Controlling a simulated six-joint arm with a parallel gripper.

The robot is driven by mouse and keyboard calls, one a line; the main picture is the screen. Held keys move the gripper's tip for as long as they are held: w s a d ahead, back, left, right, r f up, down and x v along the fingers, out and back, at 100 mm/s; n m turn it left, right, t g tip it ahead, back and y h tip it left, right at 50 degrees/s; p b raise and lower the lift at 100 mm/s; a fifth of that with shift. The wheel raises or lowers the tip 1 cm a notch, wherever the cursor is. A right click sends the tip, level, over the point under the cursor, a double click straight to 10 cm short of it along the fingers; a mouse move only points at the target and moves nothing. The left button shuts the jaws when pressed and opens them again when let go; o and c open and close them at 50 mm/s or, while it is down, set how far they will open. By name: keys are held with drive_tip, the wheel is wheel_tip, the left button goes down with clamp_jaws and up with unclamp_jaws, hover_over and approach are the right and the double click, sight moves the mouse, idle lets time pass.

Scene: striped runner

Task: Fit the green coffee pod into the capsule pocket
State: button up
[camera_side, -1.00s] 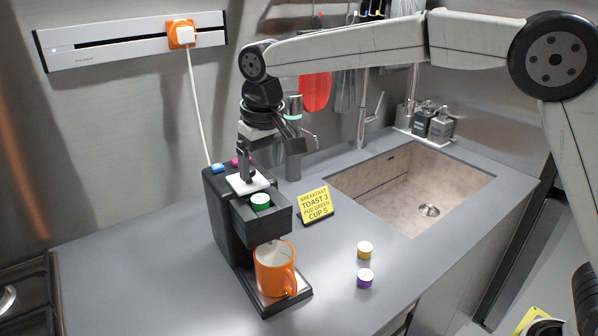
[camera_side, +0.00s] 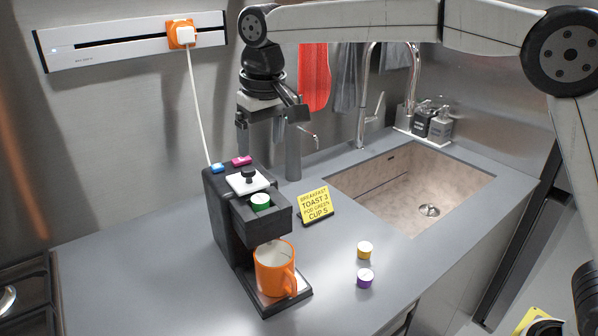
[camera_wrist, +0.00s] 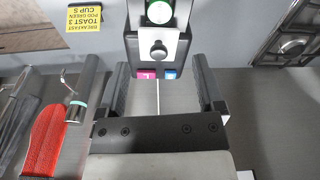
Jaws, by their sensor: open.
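The green coffee pod (camera_side: 260,201) sits in the capsule pocket of the drawer (camera_side: 277,217) at the front of the black coffee machine (camera_side: 222,217). It also shows at the top of the wrist view (camera_wrist: 159,12). A white lid (camera_side: 243,185) with a dark knob (camera_side: 249,175) lies on top, just behind the pod. My gripper (camera_side: 262,150) is open and empty above the machine. In the wrist view its two fingers (camera_wrist: 160,85) stand wide apart, with the knob beyond them.
An orange mug (camera_side: 273,268) stands on the machine's base. A yellow pod (camera_side: 364,250) and a purple pod (camera_side: 365,278) stand on the counter. A yellow note (camera_side: 315,204), blue button (camera_side: 217,168) and pink button (camera_side: 241,160) are near; the sink (camera_side: 415,185) is right.

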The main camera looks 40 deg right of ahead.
drive_tip(key=s+d+f, duration=0.7)
drive_tip(key=d+f, duration=0.4)
drive_tip(key=f, duration=0.1)
drive_tip(key=s+d+f, duration=0.4)
drive_tip(key=s, duration=0.3)
drive_tip(key=s+d+f+m+t, duration=0.1)
drive_tip(key=s+d+f, duration=0.3)
drive_tip(key=s, duration=0.3)
drive_tip(key=shift+x, duration=0.8)
